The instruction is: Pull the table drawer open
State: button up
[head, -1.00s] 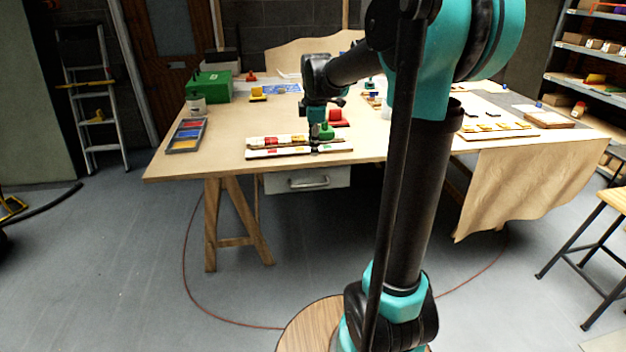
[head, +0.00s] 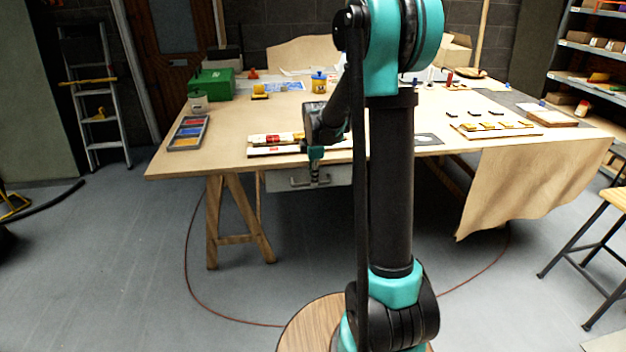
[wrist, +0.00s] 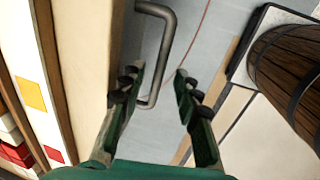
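The table drawer (head: 280,181) is a grey box front under the front edge of the wooden table (head: 220,160). It looks closed. Its bar handle (head: 298,186) is partly hidden behind my gripper (head: 316,182), which points down in front of the drawer. In the wrist view the dark grey handle (wrist: 171,40) is a U-shaped bar standing out beyond the table edge. My gripper (wrist: 158,80) is open there, its two fingers apart, with the near end of the handle between or just beyond the fingertips. I cannot tell whether they touch it.
A white strip with coloured tiles (wrist: 35,95) lies on the table close to the left of my gripper. A trestle leg (head: 213,225) stands left of the drawer. A cloth (head: 530,185) hangs over the table's right front. The floor (head: 110,260) at left is clear.

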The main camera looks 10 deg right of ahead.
jog(key=shift+w+f, duration=0.2)
jog(key=shift+f, duration=0.95)
jog(key=shift+c, duration=0.3)
grip_shut()
